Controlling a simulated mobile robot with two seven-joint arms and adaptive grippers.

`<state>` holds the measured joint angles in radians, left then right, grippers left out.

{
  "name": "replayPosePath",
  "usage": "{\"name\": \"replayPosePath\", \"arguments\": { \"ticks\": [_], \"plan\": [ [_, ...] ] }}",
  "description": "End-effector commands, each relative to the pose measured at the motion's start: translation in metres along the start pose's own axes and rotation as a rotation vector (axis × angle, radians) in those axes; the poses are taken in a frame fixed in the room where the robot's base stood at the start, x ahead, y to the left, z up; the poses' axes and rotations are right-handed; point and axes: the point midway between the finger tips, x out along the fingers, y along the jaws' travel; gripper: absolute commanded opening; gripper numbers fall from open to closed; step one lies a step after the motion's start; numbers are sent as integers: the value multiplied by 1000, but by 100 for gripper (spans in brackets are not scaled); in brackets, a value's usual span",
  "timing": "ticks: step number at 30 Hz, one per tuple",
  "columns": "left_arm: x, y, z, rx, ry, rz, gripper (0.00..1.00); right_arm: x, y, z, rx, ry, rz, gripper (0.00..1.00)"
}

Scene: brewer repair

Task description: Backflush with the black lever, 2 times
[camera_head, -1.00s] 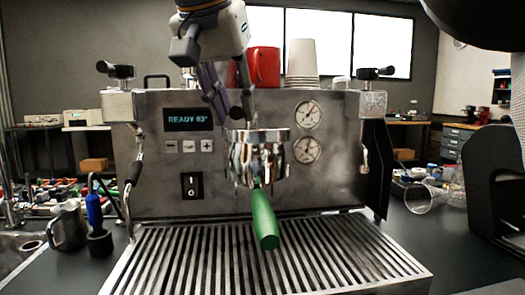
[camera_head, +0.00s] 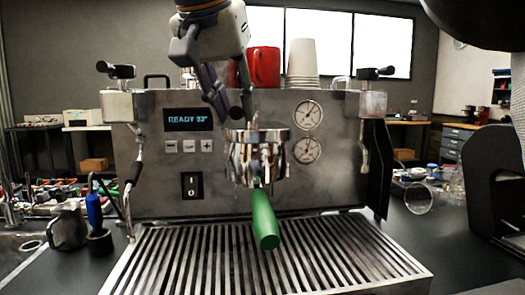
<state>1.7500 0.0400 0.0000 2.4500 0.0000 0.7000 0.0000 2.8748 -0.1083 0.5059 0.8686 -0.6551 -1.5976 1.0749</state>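The steel espresso machine (camera_head: 150,160) stands in the middle, its display (camera_head: 188,119) reading READY with a temperature. A portafilter with a green handle (camera_head: 264,220) sits under the chrome group head (camera_head: 258,136), its handle pointing toward me. My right gripper (camera_head: 234,112) comes down from the top edge, its dark fingers pointing down just above and left of the group head. A small dark piece shows around the fingertips; I cannot tell whether it is the black lever or whether the fingers grip it. My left gripper is not in view.
Red cups (camera_head: 264,67) and stacked paper cups (camera_head: 301,62) stand on the machine's top. The slatted drip tray (camera_head: 200,262) is bare. A steel pitcher (camera_head: 68,228) and a blue-handled tool (camera_head: 94,210) stand at left. A clear cup (camera_head: 418,198) lies at right.

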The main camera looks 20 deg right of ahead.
Motion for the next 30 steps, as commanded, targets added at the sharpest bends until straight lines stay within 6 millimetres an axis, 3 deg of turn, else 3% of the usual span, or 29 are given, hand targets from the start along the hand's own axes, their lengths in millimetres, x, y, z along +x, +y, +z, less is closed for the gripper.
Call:
{"name": "replayPosePath", "arguments": {
  "ticks": [11,30],
  "plan": [
    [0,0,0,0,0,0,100,0,0,0,-3,0,-4,25],
    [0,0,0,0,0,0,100,5,41,-8,-372,-3,-262,25]
  ]
}}
